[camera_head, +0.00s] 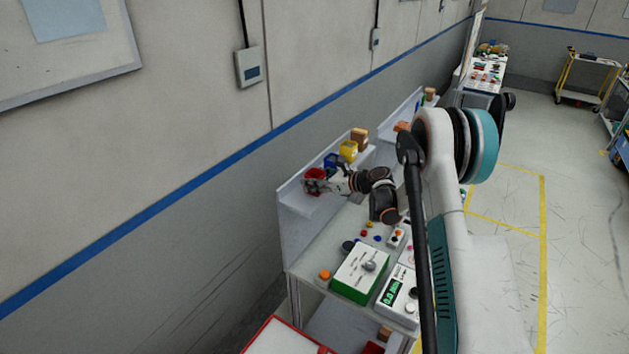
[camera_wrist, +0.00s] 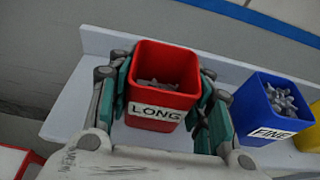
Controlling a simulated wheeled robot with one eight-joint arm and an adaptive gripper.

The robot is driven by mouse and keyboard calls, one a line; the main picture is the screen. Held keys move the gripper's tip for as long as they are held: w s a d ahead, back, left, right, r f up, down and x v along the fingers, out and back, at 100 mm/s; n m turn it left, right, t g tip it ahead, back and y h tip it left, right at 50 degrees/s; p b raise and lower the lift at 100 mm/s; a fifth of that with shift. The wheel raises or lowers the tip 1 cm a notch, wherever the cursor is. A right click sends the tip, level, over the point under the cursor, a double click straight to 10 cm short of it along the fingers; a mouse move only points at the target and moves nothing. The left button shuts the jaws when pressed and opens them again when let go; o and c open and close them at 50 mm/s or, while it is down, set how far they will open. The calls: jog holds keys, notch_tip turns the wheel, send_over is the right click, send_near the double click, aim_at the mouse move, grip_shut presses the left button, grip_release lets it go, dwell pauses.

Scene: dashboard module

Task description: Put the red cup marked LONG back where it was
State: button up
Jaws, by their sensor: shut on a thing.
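The red cup marked LONG (camera_wrist: 167,82) is upright between the two fingers of my gripper (camera_wrist: 165,105) in the wrist view. It holds several grey metal pieces, and its white label faces me. In the head view the red cup (camera_head: 314,180) is at the left end of the shelf (camera_head: 292,207), with my gripper (camera_head: 328,182) at it. My gripper is shut on the cup. The cup is over the white shelf surface (camera_wrist: 85,105); I cannot tell whether its base touches it.
A blue cup marked FINE (camera_wrist: 272,108) with grey pieces stands to the right. A yellow cup (camera_head: 348,150) and a brown block (camera_head: 360,138) are farther along the shelf. Below are a green-sided box (camera_head: 358,280) and a meter (camera_head: 400,298). The wall is close behind.

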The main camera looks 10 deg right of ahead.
jog(key=shift+f, duration=0.2)
jog(key=o, duration=1.2)
jog(key=shift+o, duration=0.2)
jog(key=shift+r, duration=0.1)
jog(key=shift+d+r, duration=0.15)
jog(key=b+v, duration=0.2)
jog(key=v, duration=0.9)
jog(key=shift+s+d, duration=0.2)
jog(key=shift+s, duration=0.1)
jog(key=shift+r, duration=0.1)
